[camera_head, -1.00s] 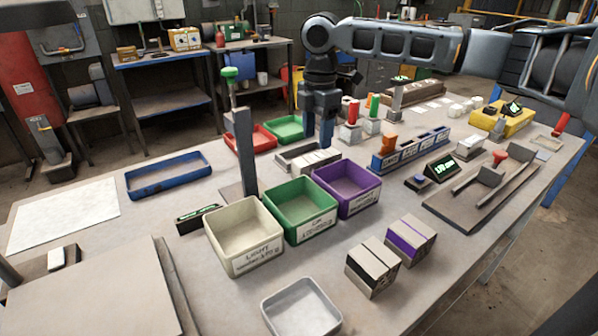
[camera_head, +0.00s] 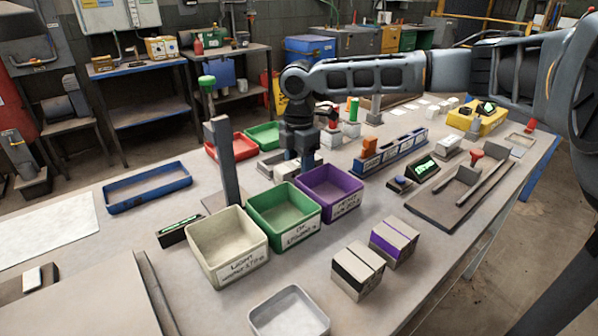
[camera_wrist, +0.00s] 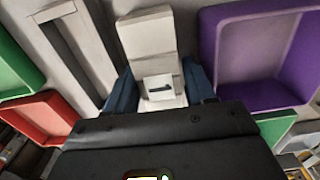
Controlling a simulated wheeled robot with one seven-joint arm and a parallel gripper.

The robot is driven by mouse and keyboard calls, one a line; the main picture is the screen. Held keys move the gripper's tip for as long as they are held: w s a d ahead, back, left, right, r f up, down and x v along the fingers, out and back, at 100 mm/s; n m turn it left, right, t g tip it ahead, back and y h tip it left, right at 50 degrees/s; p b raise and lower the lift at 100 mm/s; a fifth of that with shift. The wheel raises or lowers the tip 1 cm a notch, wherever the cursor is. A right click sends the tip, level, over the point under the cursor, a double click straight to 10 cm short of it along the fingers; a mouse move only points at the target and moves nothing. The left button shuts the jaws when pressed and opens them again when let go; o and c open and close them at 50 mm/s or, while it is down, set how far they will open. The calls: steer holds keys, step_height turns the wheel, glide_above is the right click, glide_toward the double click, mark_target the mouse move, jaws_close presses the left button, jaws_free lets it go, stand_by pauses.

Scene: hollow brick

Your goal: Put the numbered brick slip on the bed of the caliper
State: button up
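Pale brick slips stand in a row in a grey holder (camera_head: 270,165) behind the green and purple bins. In the wrist view the nearest numbered slip (camera_wrist: 160,88) carries a dark mark too small to read. My gripper (camera_head: 306,166) is low over this row, pointing down. In the wrist view its two blue fingers (camera_wrist: 162,92) stand on either side of the numbered slip, with gaps that look open. Contact cannot be told. The caliper (camera_head: 462,192) is a dark board with rails and a red knob at the right of the table; its bed looks empty.
Cream (camera_head: 228,246), green (camera_head: 284,216) and purple (camera_head: 330,194) bins stand in front of my gripper. A grey post (camera_head: 224,160) rises to its left. A blue rack (camera_head: 392,152) and green-lit display (camera_head: 424,170) lie towards the caliper. Two banded blocks stand in front.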

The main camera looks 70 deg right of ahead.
jaws_close()
steer(key=shift+r, duration=0.1)
